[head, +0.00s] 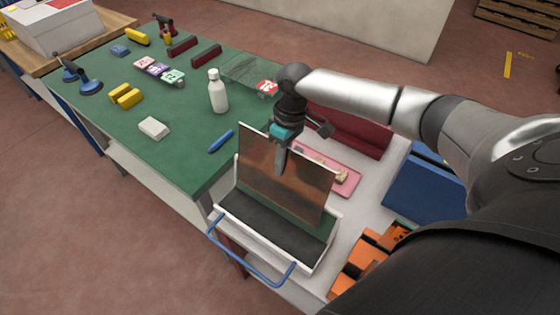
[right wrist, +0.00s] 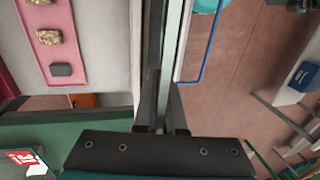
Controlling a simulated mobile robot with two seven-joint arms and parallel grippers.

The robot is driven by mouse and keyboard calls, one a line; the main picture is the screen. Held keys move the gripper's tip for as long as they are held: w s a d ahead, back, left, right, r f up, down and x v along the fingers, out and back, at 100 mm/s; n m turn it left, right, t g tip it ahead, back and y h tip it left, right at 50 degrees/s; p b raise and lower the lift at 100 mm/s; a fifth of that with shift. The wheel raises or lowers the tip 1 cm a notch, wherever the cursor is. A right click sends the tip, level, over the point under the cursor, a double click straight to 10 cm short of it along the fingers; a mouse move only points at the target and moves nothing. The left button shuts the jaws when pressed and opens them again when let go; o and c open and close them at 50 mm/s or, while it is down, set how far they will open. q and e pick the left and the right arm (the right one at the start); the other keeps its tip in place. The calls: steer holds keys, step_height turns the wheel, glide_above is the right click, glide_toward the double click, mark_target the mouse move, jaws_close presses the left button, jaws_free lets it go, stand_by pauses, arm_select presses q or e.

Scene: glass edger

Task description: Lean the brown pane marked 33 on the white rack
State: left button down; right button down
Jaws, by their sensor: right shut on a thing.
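The brown pane (head: 283,185) stands steeply tilted at the white rack (head: 325,262), with its lower edge down by the rack's black base. My right gripper (head: 280,168) is shut on the pane's upper edge. In the right wrist view the pane (right wrist: 172,60) shows edge-on between the fingers (right wrist: 162,110). A pale upright edge lies close beside it. I cannot tell whether the pane's back touches the rack. No marking 33 is readable on the pane. My left gripper is out of view.
A blue handle (head: 250,268) curves in front of the rack. A pink tray (head: 340,180) with small pieces lies behind the pane. The green table (head: 185,165) holds a white bottle (head: 217,92), a blue marker (head: 221,141) and a clear pane with a red tag (head: 266,87). Orange parts (head: 365,255) stand at right.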

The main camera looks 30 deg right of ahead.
mark_target(281, 179)
steer(key=shift+a+r+p, duration=0.1)
steer(key=shift+r+p, duration=0.1)
steer(key=shift+p, duration=0.4)
steer(key=shift+w+d+b+x, duration=0.1)
steer(key=shift+d+b+x, duration=0.1)
steer(key=shift+b+x, duration=0.65)
steer(key=shift+w+d+b+x, duration=0.1)
steer(key=shift+d+b+x, duration=0.15)
steer(key=shift+x, duration=1.1)
steer(key=shift+w+d+b+x, duration=0.2)
steer(key=shift+b+x, duration=0.45)
steer(key=shift+x, duration=0.45)
steer(key=shift+b+x, duration=0.35)
steer(key=shift+x, duration=0.65)
steer(key=shift+d+f, duration=0.15)
steer(key=c, duration=0.9)
jaws_free()
steer(key=shift+d, duration=0.1)
steer(key=shift+s+d, duration=0.1)
steer(key=v, duration=0.5)
steer(key=p+v, duration=0.1)
steer(key=v, duration=0.4)
steer(key=p+v, duration=0.1)
steer(key=v, duration=0.4)
steer(key=shift+a, duration=0.3)
